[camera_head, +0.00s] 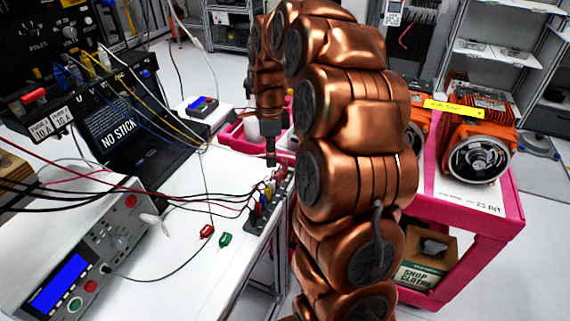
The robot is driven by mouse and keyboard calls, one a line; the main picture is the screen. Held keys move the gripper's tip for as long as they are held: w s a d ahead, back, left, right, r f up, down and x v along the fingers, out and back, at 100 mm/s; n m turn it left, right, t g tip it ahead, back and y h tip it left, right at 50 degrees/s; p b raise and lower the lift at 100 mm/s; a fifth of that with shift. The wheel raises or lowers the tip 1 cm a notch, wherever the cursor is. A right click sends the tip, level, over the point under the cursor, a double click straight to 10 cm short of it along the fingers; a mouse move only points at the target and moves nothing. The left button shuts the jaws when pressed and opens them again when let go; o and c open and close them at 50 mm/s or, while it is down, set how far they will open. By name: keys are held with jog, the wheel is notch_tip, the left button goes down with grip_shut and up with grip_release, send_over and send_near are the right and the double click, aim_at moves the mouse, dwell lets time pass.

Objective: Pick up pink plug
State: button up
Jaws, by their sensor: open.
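A dark connector strip (255,226) lies along the right edge of the white bench, with several coloured plugs standing in it. A small pinkish plug (280,172) shows near the strip's far end; its exact colour is hard to tell at this size. My gripper (271,160) hangs from my copper arm, pointing down just above and left of that far end. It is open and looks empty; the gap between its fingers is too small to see. It appears apart from the plugs.
A red plug (206,231) and a green plug (224,239) lie loose on the bench. Dark and red cables cross to the strip. A power supply (75,262) stands at left. A pink cart (480,240) with orange motors stands at right.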

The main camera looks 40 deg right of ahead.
aim_at(285, 159)
jog(key=w+d+f+m, duration=0.3)
jog(key=d+m, duration=0.2)
jog(key=d, duration=0.2)
jog(key=shift+w+d+f+p, duration=0.15)
jog(key=shift+f+p, duration=0.45)
jog(key=shift+f, duration=0.6)
jog(key=shift+w+f+p, duration=0.2)
jog(key=shift+f+p, duration=0.45)
jog(key=shift+f, duration=0.6)
jog(key=shift+w+d+f+p, duration=0.15)
jog(key=shift+f+p, duration=0.45)
jog(key=shift+f, duration=0.6)
jog(key=shift+a, duration=0.1)
grip_shut()
